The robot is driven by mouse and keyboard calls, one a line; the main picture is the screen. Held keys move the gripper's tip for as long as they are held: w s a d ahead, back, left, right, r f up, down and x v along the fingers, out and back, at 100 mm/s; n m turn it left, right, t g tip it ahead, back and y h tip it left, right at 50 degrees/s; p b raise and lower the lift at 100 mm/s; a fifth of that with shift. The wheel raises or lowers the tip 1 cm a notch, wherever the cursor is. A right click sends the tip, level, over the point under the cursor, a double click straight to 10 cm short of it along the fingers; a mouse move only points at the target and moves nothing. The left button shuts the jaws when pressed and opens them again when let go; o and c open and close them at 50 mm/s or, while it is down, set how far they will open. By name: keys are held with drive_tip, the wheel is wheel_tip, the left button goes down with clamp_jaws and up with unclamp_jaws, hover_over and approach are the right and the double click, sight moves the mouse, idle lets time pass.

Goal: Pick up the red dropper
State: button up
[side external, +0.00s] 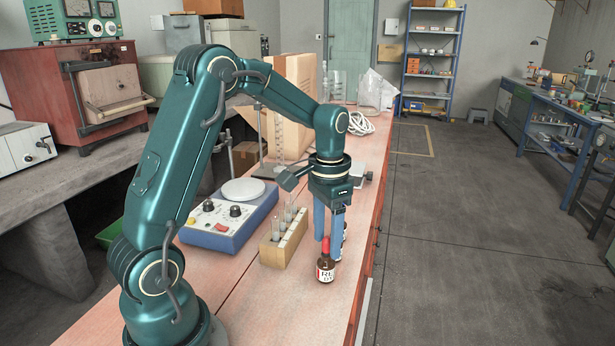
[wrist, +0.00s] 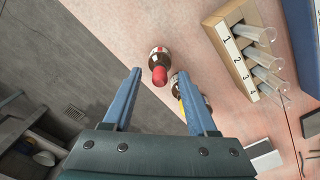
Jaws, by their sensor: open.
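The red dropper (side external: 326,268) is a small brown bottle with a red top and a white label marked with red letters. It stands upright on the bench near its right edge. In the wrist view the red dropper (wrist: 160,66) shows in the gap between the fingertips, its red cap towards me. My gripper (side external: 328,248) is open and points down, with its blue fingers close to the bottle. In the wrist view my gripper (wrist: 159,72) has nothing held between its fingers. I cannot tell whether a finger touches the bottle.
A second dark bottle with some yellow (wrist: 187,98) stands close by, partly hidden behind the right finger. A wooden rack of glass tubes (side external: 284,241) is left of the red dropper. A blue-sided hotplate (side external: 232,232) is beyond it. The bench edge (wrist: 115,62) is near.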

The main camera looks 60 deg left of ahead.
drive_tip(key=shift+f, duration=0.5)
drive_tip(key=c, duration=0.8)
drive_tip(key=shift+r, duration=0.1)
drive_tip(key=shift+r, duration=0.6)
wheel_tip(320, 180, up, 2)
drive_tip(key=shift+w+r, duration=0.1)
drive_tip(key=shift+r, duration=0.15)
drive_tip(key=shift+s+a+r, duration=1.35)
drive_tip(key=shift+a+r, duration=0.05)
drive_tip(key=shift+r, duration=0.65)
drive_tip(key=shift+s+a+r, duration=1.4)
drive_tip(key=shift+r, duration=0.6)
drive_tip(key=shift+s+a+r, duration=1.35)
drive_tip(key=shift+a+r, duration=0.05)
drive_tip(key=shift+r, duration=0.65)
